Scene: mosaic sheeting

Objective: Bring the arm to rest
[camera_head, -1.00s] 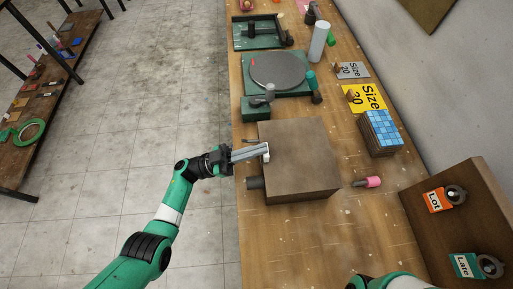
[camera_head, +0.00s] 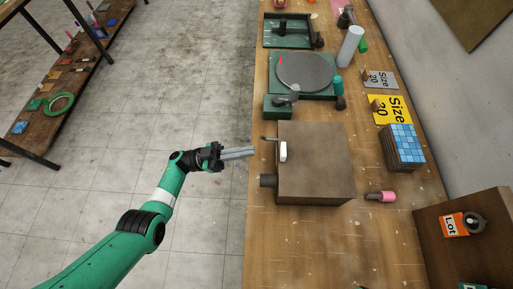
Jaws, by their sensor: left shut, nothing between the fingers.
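My left gripper (camera_head: 253,152) is shut with nothing between its fingers. It is at the left edge of the workbench, its fingertips pointing right, a small gap short of the brown box (camera_head: 318,165). A small white piece (camera_head: 283,151) sits on the box's left edge, apart from the fingertips. My right gripper does not show.
The wooden workbench (camera_head: 380,240) carries a turntable (camera_head: 305,70), a stack of blue mosaic sheets (camera_head: 404,145), a yellow size card (camera_head: 390,109) and a pink-handled tool (camera_head: 382,196). A brown board with a Lot tag (camera_head: 453,225) stands at right.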

